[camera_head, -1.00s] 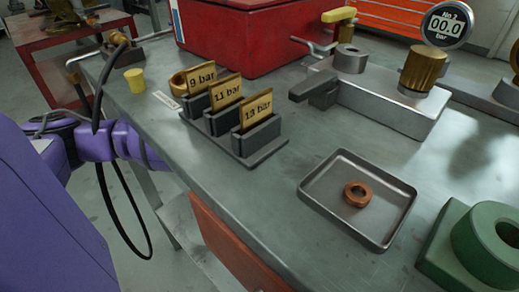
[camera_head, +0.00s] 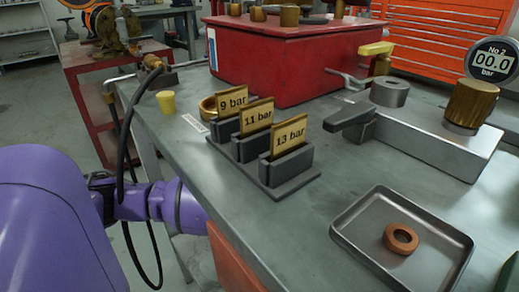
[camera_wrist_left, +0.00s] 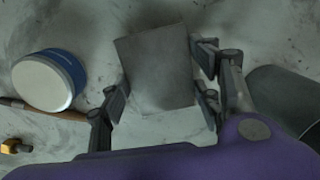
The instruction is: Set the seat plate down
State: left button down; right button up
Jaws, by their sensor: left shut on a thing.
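In the left wrist view a flat grey square plate (camera_wrist_left: 156,68), apparently the seat plate, lies between the fingers of my left gripper (camera_wrist_left: 160,90). The gripper is shut on it, with a fingertip at each side edge. A mottled grey surface shows behind the plate; I cannot tell the gap to it. In the head view my purple left arm comes in from the left beside the workbench (camera_head: 225,185), its gripper out of sight. My right gripper is in neither view.
A white and blue can (camera_wrist_left: 48,80) shows in the wrist view.

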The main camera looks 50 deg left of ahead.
pick_arm(q)
jog(key=shift+f, duration=0.1)
jog(key=c, duration=0.6)
grip_release()
jog(key=r+p, duration=0.1)
jog(key=r, duration=0.1)
jog(key=r+p, duration=0.1)
jog(key=r, duration=0.1)
jog(key=r+p, duration=0.1)
jog(key=r, duration=0.2)
jog(key=shift+w+d, duration=0.1)
jog(key=shift+w, duration=0.15)
jog(key=shift+r, duration=0.4)
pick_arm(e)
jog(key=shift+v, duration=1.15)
pick_arm(q)
jog(key=shift+f, duration=0.1)
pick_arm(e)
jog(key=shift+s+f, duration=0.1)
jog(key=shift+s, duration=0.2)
